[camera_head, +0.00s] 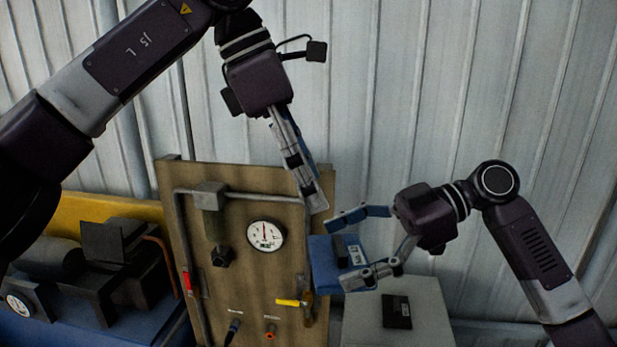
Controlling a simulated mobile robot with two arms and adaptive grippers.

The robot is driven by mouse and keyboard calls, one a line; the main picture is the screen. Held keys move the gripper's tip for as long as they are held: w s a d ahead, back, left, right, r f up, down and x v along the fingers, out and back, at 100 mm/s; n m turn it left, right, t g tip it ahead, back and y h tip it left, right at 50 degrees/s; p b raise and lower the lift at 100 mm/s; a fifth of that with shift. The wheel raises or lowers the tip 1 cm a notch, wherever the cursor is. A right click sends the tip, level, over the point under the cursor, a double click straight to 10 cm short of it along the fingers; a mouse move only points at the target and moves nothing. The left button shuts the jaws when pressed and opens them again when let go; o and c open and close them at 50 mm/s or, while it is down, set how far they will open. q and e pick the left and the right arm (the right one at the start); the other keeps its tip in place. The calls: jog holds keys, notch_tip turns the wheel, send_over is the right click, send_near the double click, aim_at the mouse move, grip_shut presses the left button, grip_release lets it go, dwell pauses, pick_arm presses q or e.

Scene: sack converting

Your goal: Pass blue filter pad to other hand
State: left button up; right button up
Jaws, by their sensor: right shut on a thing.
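The blue filter pad (322,264) is a flat blue block near the middle of the head view, in front of the panel's right edge. My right gripper (346,250) comes in from the right and is shut on the pad, with one finger above it and one along its lower side. My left gripper (316,203) hangs from the upper left and points down. Its fingertips are just above the pad and look apart from it. Its fingers overlap edge-on, so their opening is hidden.
A wooden panel (245,285) with a round gauge (266,235), pipes, a red handle and a yellow handle (289,302) stands behind the grippers. A dark machine (105,277) is at left. A pale box (428,312) with a black patch is below my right gripper.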

aim_at(339, 245)
pick_arm(q)
jog(key=x, duration=1.2)
jog(key=shift+a, duration=0.15)
pick_arm(e)
jog(key=shift+w, duration=0.1)
pick_arm(q)
jog(key=shift+f, duration=0.1)
jog(key=c, duration=1.2)
pick_arm(e)
jog(key=o, duration=0.6)
jog(key=shift+r, duration=0.1)
jog(key=shift+o, duration=0.2)
